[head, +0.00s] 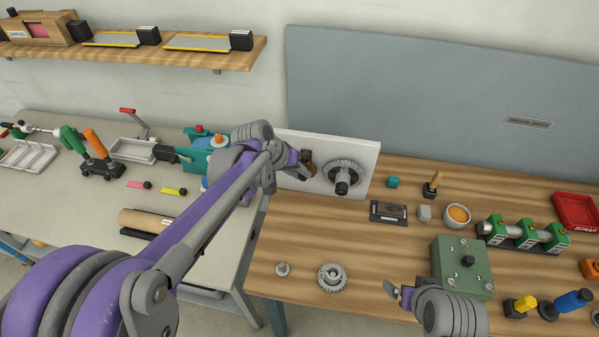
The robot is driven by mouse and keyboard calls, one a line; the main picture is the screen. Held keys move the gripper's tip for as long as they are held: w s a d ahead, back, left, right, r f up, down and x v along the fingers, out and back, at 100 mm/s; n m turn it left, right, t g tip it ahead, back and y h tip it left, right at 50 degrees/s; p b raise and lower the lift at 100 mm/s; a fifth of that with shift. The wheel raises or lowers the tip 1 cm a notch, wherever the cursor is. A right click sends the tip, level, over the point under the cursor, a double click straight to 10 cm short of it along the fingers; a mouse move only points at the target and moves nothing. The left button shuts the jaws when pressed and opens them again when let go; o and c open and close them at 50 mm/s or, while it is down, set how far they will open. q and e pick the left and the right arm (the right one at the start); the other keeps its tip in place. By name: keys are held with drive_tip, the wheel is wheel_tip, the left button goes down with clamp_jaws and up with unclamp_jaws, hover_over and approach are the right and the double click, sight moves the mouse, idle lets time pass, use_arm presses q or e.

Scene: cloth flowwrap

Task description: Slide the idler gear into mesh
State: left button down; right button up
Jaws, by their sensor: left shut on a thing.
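A white upright board (366,152) stands at the back left of the wooden table. A dark grey toothed gear (343,169) is mounted on it, with a black knob at its hub. My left gripper (304,172) is at the board, left of this gear, shut on a small dark brown part (307,158); the gripper hides much of this part. Whether it belongs to the idler, and whether any teeth mesh, cannot be told. A loose grey gear (332,277) lies flat near the table's front. My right gripper (394,290) is low at the front, apart from both gears; its opening is unclear.
A small grey knob-like part (283,268) lies left of the loose gear. A green box (463,262) stands right of my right gripper. A dark plate (388,213), an orange-filled bowl (457,216) and a red tray (577,211) lie farther back. The table's middle is mostly clear.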

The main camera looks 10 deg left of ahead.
use_arm(q)
drive_tip(key=shift+d, duration=0.1)
idle(0.3)
drive_tip(key=d, duration=0.2)
drive_tip(key=shift+d, duration=0.3)
drive_tip(key=c, duration=0.7)
unclamp_jaws()
drive_tip(key=shift+d, duration=0.1)
drive_tip(key=v, duration=1.1)
